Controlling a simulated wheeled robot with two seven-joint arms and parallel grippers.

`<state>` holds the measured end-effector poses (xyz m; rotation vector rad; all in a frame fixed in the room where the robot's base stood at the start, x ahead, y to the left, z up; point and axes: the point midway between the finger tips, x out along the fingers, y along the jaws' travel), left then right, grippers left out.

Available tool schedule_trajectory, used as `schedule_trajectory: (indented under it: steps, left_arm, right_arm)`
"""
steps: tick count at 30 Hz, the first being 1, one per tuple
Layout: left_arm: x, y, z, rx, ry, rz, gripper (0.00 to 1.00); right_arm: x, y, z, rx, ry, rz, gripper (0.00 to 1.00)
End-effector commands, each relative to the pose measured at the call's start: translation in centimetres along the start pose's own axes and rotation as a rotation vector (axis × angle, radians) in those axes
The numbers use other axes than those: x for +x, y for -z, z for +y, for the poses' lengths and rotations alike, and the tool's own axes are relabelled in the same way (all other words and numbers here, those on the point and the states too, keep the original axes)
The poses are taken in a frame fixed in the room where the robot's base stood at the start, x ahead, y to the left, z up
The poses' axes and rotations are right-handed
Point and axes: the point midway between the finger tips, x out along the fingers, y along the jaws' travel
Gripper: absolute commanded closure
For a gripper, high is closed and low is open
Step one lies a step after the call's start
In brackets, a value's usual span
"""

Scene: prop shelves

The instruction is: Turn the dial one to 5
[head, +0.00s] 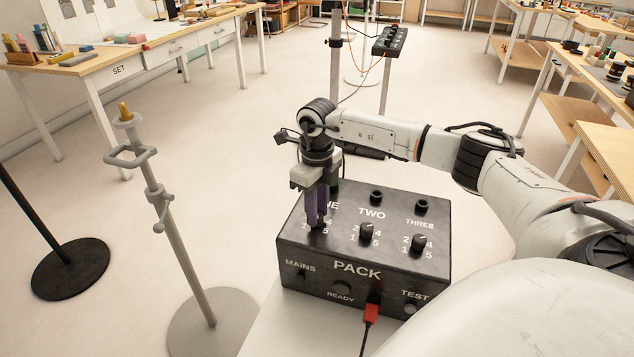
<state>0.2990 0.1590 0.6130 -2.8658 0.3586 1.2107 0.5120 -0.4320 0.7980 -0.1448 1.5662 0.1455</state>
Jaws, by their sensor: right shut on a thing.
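A black box marked PACK (357,270) stands on a pale surface in front of me. It has three dial places marked ONE, TWO and THREE. Dial two (366,231) and dial three (418,242) show as black knobs with numbers around them. My right gripper (316,222) points down over dial one and is shut on it. The fingers hide dial one and part of its label and numbers, so I cannot read its setting. My left gripper is out of view.
A red plug (371,313) with a cable sits at the box's front. A grey stand (175,230) rises to the left, and a black round base (70,268) is farther left. A table marked SET (118,70) is at the back left. Open floor lies behind the box.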

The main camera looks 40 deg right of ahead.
Motion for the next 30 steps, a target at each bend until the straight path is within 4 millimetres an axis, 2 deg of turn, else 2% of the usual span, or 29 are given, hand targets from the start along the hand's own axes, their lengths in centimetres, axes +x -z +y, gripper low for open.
schedule_trajectory:
  steps: [6,15,30]
  left_arm:
    - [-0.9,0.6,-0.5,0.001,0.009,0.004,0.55]
    - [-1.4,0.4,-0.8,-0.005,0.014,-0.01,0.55]
    - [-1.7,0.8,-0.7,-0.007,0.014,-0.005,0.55]
  right_arm:
    - [-0.2,0.0,0.1,0.194,0.0,0.001,0.98]
    - [-0.1,0.0,0.0,0.397,0.0,0.001,0.98]
    - [-0.1,0.0,0.0,0.509,0.001,-0.001,0.98]
